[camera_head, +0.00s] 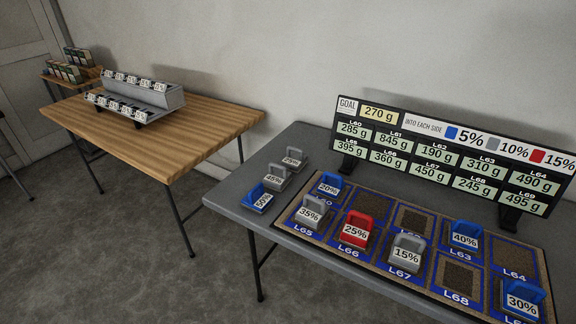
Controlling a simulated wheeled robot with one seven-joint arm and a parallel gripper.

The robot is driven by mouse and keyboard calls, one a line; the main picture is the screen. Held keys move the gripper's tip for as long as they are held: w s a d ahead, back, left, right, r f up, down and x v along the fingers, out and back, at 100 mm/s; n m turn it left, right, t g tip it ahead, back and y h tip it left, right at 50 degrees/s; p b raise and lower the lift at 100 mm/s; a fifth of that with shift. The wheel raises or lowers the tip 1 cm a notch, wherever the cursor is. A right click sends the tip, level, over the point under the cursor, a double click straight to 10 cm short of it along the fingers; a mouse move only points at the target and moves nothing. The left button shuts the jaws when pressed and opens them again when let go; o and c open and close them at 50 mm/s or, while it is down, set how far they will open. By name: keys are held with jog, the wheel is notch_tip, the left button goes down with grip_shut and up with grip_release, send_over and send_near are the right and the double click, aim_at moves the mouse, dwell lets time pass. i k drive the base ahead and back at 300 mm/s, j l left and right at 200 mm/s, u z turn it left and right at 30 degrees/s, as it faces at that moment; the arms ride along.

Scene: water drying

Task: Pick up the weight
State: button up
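Several handled weights with percent labels sit on the grey table (228,192). Off the mat's left edge are a blue 50% weight (258,198), a grey 45% weight (275,179) and a grey weight (292,159) with a hard-to-read label. On the mat (285,220) are blue 20% (329,186), grey 35% (311,212), red 25% (356,231), grey 15% (406,254), blue 40% (464,238) and blue 30% (522,299) weights. My gripper is not in view.
A goal board (450,155) stands along the table's back, listing gram values. A wooden table (200,125) at left holds a grey stepped rack (150,95). A small shelf (85,78) with boxes stands farther left. Open floor (120,240) lies in front.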

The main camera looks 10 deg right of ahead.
aim_at(278, 178)
jog(key=i+j+z, duration=0.15)
jog(key=i+j, duration=0.35)
jog(key=i+j+z, duration=0.15)
jog(key=i+j, duration=0.3)
jog(key=j, duration=0.2)
jog(key=i+l, duration=0.1)
jog(key=i, duration=0.15)
